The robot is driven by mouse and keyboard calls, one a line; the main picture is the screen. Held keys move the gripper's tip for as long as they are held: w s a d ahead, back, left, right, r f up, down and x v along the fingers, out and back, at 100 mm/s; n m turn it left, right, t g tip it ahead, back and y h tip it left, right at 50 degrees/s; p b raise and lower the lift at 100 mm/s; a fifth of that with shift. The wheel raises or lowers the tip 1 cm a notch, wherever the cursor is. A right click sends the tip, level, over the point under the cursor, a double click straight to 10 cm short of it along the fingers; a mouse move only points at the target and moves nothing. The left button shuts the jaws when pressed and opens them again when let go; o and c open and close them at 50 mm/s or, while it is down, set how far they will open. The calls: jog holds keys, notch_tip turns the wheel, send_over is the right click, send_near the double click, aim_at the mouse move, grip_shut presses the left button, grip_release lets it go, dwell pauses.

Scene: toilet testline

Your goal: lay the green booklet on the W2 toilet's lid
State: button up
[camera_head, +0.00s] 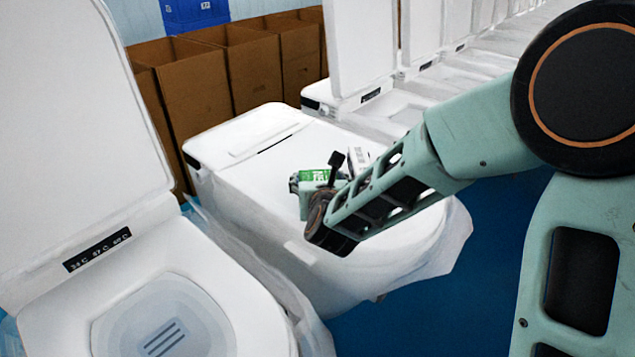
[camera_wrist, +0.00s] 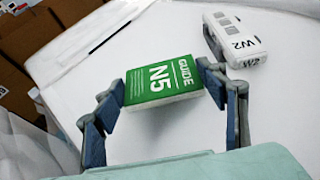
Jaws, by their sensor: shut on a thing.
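The green booklet (camera_wrist: 163,80), marked "GUIDE N5", is between the two fingers of my gripper (camera_wrist: 160,78) in the wrist view. The fingers are shut on its left and right sides, and its cover faces the camera. In the head view the booklet (camera_head: 318,176) shows partly behind my gripper (camera_head: 322,190), over the closed white lid (camera_head: 262,165) of the middle toilet. A white block marked "W2" (camera_wrist: 236,40) stands on this lid to the right of the booklet. I cannot tell whether the booklet touches the lid.
The white block (camera_head: 357,160) is close to my gripper. An open toilet (camera_head: 165,310) with its lid raised stands at the left. More toilets with raised lids (camera_head: 360,45) stand behind at the right. Cardboard boxes (camera_head: 205,75) line the back. The lid's rear left is clear.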

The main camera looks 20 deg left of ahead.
jog(key=shift+w+f, duration=0.1)
jog(key=shift+f, duration=0.85)
jog(key=shift+w, duration=0.2)
jog(key=shift+s+r, duration=0.2)
jog(key=shift+f, duration=0.15)
jog(key=o, duration=0.7)
jog(key=shift+f+b, duration=0.1)
jog(key=shift+b, duration=0.2)
jog(key=o, duration=0.4)
jog(key=shift+o, duration=0.2)
jog(key=shift+r+p, duration=0.25)
jog(key=shift+p, duration=0.05)
jog(key=shift+d, duration=0.1)
